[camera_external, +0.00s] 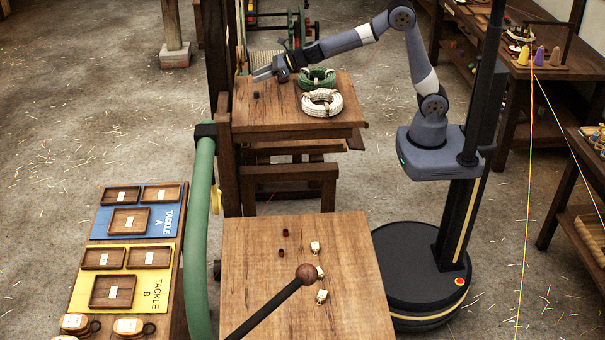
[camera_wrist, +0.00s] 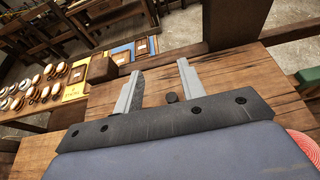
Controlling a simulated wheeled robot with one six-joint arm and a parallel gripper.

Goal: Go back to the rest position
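My gripper (camera_external: 264,73) is over the left edge of the far wooden table (camera_external: 262,122), with my arm stretched out to the left from its column. In the wrist view, the two fingers of my gripper (camera_wrist: 161,90) stand apart with nothing held between them. A small dark peg (camera_wrist: 172,97) shows beyond the palm, near the right finger. In the external view a small dark spot (camera_external: 257,95) lies on the tabletop just below the gripper.
A green rope coil (camera_external: 318,77) and a white one (camera_external: 322,102) lie right of my gripper. A wooden post (camera_external: 214,60) stands close at left. The near table (camera_external: 245,262) holds small white and dark pieces. Tackle trays (camera_external: 128,221) lie at left.

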